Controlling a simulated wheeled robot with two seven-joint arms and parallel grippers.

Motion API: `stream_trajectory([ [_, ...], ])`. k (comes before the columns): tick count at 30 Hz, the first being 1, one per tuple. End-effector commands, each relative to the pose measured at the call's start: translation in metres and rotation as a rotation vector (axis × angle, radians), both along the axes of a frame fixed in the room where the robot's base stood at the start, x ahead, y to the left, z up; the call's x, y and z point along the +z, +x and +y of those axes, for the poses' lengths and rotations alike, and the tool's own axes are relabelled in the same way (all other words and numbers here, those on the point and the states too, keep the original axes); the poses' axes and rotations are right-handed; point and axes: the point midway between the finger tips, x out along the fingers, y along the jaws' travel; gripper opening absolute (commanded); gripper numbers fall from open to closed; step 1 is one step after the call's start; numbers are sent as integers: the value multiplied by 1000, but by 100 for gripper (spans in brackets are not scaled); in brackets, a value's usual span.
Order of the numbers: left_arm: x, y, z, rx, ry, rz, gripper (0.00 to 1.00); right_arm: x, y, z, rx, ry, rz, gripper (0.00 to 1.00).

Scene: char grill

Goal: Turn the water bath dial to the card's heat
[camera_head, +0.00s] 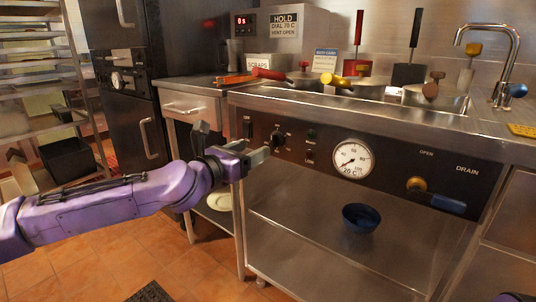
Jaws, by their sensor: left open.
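The water bath's black front panel (400,182) carries a small dark knob (277,138) at its left and a round white gauge (352,160) near its middle. The gauge's needle direction is too small to read surely. My left gripper (262,153) is open in front of the panel's left end, just below and left of the knob. I cannot tell whether it touches the knob. A white sign (284,25) reads HOLD, DIAL 70 C, VENT OPEN. A small bath card (325,60) stands behind the bath, its lines too small to read. My right gripper is not in view.
A drain valve with a blue handle (448,204) sits at the panel's right. A blue bowl (359,217) stands on the shelf below. Lidded pots with coloured handles (356,82) line the bath top. A tap (490,50) rises at right.

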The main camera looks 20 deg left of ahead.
Motion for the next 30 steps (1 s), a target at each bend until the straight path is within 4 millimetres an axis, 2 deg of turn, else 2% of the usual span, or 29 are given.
stream_trajectory([
  [3,-5,27,-12,-1,7,2,65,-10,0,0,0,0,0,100],
  [9,-3,62,-23,0,5,2,65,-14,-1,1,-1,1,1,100],
  [13,-2,72,-27,0,5,2,65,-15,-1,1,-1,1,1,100],
  [20,-2,74,-27,0,4,3,65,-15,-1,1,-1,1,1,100],
  [21,-2,74,-27,0,4,3,61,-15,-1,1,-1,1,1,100],
  [26,-2,74,-27,0,4,3,10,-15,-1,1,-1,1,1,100],
  [30,-2,74,-25,1,6,2,10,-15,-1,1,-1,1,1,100],
])
